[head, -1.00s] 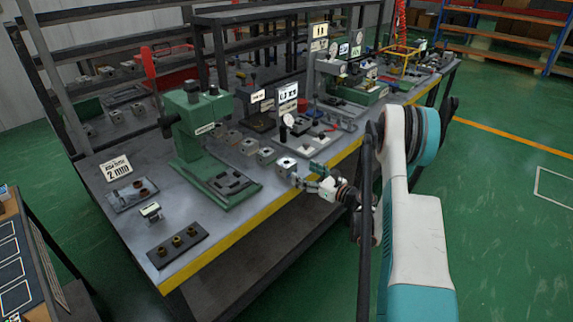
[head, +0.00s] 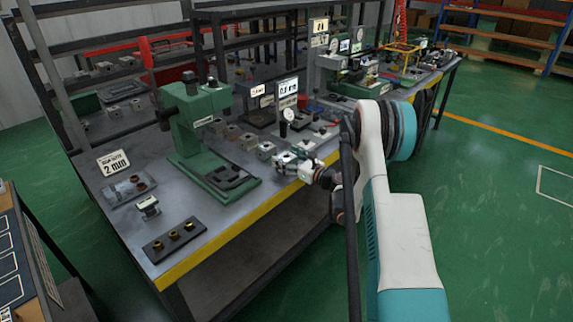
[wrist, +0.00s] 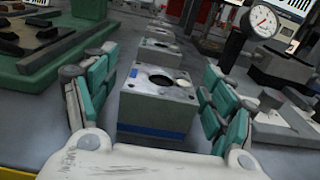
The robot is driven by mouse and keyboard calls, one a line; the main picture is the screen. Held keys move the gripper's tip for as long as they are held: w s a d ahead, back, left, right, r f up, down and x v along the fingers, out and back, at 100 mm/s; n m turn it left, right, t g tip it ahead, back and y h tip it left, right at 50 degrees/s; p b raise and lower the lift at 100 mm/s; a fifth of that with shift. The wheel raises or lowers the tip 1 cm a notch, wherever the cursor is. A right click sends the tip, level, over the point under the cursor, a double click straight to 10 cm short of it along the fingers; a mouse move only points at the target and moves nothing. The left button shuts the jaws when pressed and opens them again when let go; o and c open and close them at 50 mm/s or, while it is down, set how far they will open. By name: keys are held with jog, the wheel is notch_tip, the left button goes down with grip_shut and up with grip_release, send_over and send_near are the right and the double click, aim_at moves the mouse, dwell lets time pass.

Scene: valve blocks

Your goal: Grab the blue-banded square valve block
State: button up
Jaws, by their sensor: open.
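The blue-banded square valve block (wrist: 157,104) is a grey metal cube with a round hole in its top and a blue band low on its near face. It stands upright on the bench, and in the head view it is the nearest of a row of blocks (head: 284,160), partly covered by my gripper. My gripper (wrist: 160,80) is open, with one teal-padded finger on each side of the block. Gaps show between the fingers and the block. My gripper also shows at the bench's front edge in the head view (head: 304,163).
More grey blocks (wrist: 157,53) stand in a row behind. A green press (head: 207,130) is left of the row. A dial gauge (wrist: 262,22) on a stand is close on the right. The bench has a yellow front edge (head: 215,246).

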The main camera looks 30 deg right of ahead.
jog(key=c, duration=1.5)
jog(key=shift+r, duration=0.15)
